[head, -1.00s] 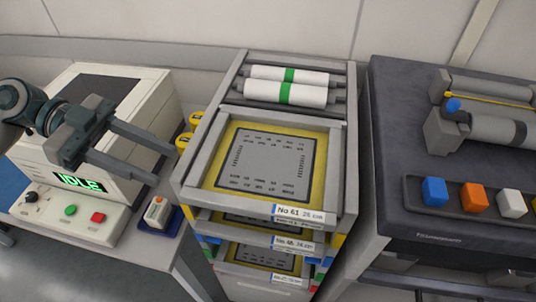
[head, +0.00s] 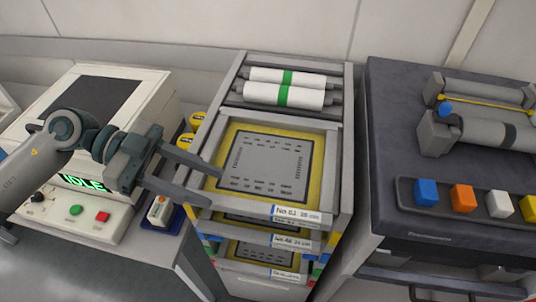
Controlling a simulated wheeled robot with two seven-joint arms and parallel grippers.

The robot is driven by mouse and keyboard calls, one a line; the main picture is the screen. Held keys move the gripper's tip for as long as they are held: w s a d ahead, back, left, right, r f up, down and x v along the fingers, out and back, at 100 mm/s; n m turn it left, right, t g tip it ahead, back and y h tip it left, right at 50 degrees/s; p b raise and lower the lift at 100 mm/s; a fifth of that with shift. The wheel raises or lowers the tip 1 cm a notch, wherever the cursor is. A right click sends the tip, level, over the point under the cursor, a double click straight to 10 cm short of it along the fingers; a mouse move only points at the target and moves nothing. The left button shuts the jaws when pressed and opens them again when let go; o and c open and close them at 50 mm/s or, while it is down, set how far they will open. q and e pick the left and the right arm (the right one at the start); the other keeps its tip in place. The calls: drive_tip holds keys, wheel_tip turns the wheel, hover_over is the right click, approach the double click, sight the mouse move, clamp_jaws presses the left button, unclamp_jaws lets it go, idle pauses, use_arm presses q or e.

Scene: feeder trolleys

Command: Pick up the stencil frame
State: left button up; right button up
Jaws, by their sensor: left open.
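The top stencil frame (head: 317,170) is a yellow-bordered frame with a grey perforated sheet, lying in the top slot of the grey rack. Its front label (head: 297,215) reads No 61. More stencil frames sit in the slots below, one labelled (head: 291,241) about No 48. My left gripper (head: 214,188) is open, its two fingers pointing right at the frame's left front corner. The fingertips overlap the rack's left edge in the picture; I cannot tell whether they touch it. Nothing is between the fingers that I can make out. My right gripper is not in view.
White rolls with green bands (head: 285,94) lie at the rack's back. A cream machine (head: 125,97) showing IDLE stands left, with yellow-lidded jars (head: 186,139) beside the rack. A dark bench (head: 395,130) at right holds a tray of coloured blocks (head: 462,198).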

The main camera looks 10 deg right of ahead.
sight(256, 205)
use_arm(q)
drive_tip(key=p+x, duration=0.1)
drive_tip(key=x, duration=0.2)
drive_tip(key=shift+s+d, duration=0.1)
drive_tip(key=shift+d, duration=0.05)
drive_tip(key=shift+d+f, duration=0.1)
drive_tip(key=shift+d, duration=0.05)
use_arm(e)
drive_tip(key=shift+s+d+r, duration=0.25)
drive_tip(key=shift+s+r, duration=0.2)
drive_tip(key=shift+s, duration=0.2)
use_arm(q)
drive_tip(key=shift+s+d, duration=0.1)
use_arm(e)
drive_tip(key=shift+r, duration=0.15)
use_arm(q)
drive_tip(key=shift+s+d+p, duration=0.1)
drive_tip(key=shift+d+p, duration=0.15)
drive_tip(key=shift+p, duration=0.05)
drive_tip(key=p+x, duration=0.2)
drive_tip(key=x, duration=0.2)
drive_tip(key=shift+s+a, duration=0.1)
drive_tip(key=shift+s, duration=0.05)
drive_tip(key=shift+d+f, duration=0.2)
drive_tip(key=shift+d, duration=0.05)
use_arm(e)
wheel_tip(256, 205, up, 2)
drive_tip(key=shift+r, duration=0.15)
use_arm(q)
drive_tip(key=shift+c, duration=0.5)
